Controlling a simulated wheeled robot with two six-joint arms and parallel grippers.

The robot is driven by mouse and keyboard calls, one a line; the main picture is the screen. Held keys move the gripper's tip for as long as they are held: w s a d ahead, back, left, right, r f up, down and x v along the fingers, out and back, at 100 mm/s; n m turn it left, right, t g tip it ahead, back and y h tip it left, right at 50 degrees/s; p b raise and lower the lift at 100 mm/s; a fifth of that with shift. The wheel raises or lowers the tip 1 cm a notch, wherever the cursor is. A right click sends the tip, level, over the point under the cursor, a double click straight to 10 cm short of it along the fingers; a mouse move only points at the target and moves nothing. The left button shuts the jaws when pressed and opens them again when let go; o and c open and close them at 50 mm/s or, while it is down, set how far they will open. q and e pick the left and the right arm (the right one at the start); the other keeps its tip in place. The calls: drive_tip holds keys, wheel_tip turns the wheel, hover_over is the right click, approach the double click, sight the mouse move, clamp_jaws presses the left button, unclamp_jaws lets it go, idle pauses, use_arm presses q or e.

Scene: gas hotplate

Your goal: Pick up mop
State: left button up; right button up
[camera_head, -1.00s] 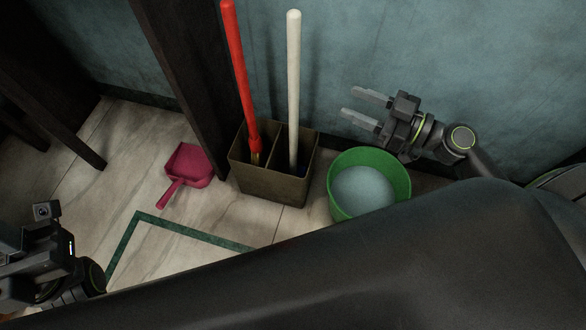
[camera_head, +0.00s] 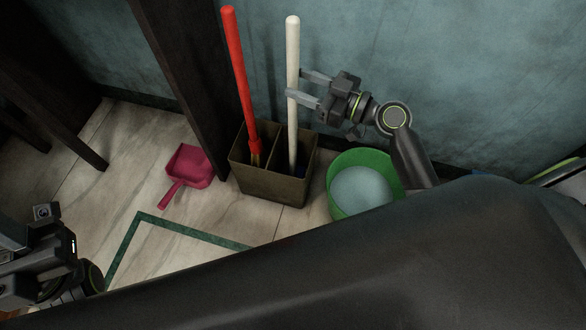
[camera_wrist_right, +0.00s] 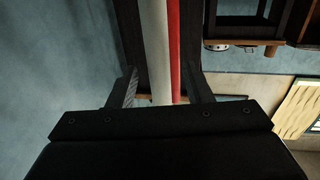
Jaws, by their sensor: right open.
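The white pole (camera_head: 292,50), which looks like the mop's handle, stands nearly upright in the right compartment of a brown divided bin (camera_head: 270,185). Its lower end is mostly hidden in the bin. My right gripper (camera_head: 297,83) is open and empty at the pole's upper part. In the right wrist view the white pole (camera_wrist_right: 157,50) shows between the two fingers (camera_wrist_right: 158,92). I cannot tell how deep it lies between them. My left gripper (camera_head: 42,250) is at the lower left, far from the pole; its fingers are not clear.
A red pole (camera_head: 236,70) stands in the bin's left compartment, close to the white one. A green bucket (camera_head: 335,200) with pale liquid stands right of the bin. A pink dustpan (camera_head: 188,165) lies left on the tiles. A dark post (camera_head: 185,80) and the wall are close behind.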

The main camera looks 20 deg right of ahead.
drive_tip(key=shift+x, duration=1.45)
drive_tip(key=shift+d, duration=0.1)
clamp_jaws()
drive_tip(key=shift+r, duration=0.1)
